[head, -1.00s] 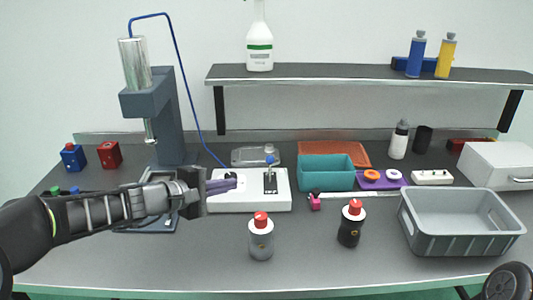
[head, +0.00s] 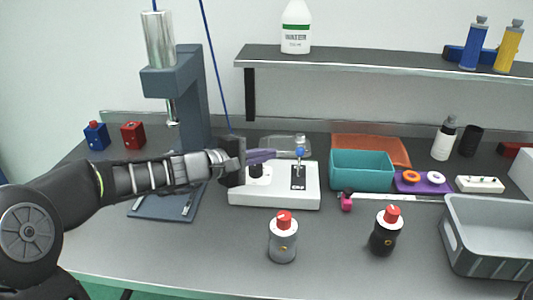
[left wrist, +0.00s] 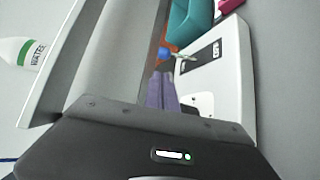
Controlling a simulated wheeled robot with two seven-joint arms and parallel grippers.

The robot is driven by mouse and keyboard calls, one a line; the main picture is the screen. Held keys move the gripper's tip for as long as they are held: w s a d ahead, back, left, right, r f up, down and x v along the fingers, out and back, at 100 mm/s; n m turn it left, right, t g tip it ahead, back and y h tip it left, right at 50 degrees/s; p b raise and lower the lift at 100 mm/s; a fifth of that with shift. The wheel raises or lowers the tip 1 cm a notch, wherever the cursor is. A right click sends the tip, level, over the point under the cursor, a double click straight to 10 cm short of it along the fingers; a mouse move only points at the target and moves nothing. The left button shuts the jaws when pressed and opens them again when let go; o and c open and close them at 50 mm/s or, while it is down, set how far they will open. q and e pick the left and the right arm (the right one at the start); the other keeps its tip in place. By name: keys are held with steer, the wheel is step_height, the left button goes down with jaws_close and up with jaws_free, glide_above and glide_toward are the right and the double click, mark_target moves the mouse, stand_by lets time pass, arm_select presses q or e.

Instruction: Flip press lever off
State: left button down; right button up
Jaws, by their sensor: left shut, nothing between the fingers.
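The press lever (head: 299,153) has a blue knob and stands up from a dark plate on the white control box (head: 275,198). It also shows in the left wrist view (left wrist: 165,54), just beyond my fingertips. My left gripper (head: 272,155) is shut and empty, its purple fingers above the box, to the left of the lever and apart from it. In the left wrist view the fingers (left wrist: 162,80) point toward the blue knob. A black knob on the box sits under the gripper, partly hidden. The press (head: 190,95) stands at the left. My right gripper is not in view.
A shelf (head: 390,64) runs along the back.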

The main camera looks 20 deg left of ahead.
mark_target(299, 163)
arm_select(q)
steer(key=p+x, duration=0.1)
steer(key=x, duration=0.7)
steer(key=shift+r, duration=0.1)
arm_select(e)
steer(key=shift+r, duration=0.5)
arm_select(q)
steer(key=shift+s, duration=0.1)
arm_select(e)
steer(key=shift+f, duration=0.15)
